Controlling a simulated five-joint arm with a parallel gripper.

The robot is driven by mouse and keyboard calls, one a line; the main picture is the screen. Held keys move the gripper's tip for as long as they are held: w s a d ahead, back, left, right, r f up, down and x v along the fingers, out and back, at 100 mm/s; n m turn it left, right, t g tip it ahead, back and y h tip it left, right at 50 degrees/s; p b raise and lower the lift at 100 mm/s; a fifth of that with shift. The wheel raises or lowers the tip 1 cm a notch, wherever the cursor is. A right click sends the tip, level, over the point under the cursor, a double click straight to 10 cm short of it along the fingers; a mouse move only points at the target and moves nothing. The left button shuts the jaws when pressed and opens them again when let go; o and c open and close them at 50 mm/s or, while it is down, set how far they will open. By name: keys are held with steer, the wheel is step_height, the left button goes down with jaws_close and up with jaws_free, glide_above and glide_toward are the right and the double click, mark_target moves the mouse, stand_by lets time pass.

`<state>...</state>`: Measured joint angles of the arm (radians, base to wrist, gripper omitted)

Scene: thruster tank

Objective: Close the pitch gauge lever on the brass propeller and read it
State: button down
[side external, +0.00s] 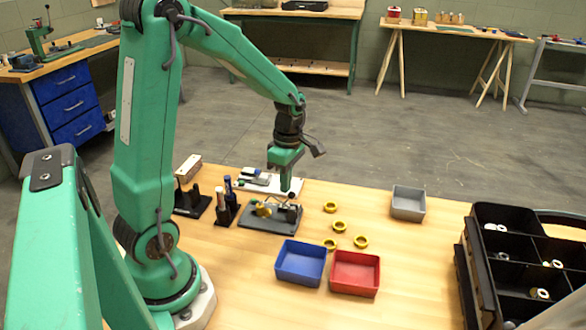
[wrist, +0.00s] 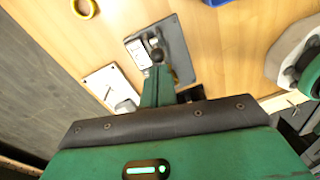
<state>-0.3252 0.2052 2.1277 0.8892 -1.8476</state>
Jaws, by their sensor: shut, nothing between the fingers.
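The pitch gauge (side external: 270,220) is a dark grey plate with small fittings on the table, below my gripper. A small brass-coloured part, seemingly the brass propeller (side external: 263,209), sits on its left half. A thin lever with a dark knob (side external: 291,195) seems to stand up at the gauge's right side; its exact angle is hard to tell. My gripper (side external: 285,188) points down just above the gauge, close to the knob, shut and empty. In the wrist view, the gauge plate (wrist: 176,38) lies beyond my shut fingers (wrist: 157,88), which hide part of it; any reading is too small to make out.
Several yellow rings (side external: 340,226) lie right of the gauge. Dark stands (side external: 193,204) are at left, a white board (side external: 289,185) behind. A black crate (side external: 484,258) is far right.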

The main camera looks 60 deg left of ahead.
steer(key=shift+w+d, duration=0.3)
steer(key=shift+d, duration=0.05)
steer(key=shift+r, duration=0.25)
steer(key=shift+r, duration=0.6)
steer(key=shift+a+r, duration=0.1)
steer(key=shift+a, duration=0.05)
steer(key=w+d+r, duration=0.2)
steer(key=w+r, duration=0.1)
steer(key=r, duration=0.7)
steer(key=shift+w+r, duration=0.3)
steer(key=shift+r, duration=0.05)
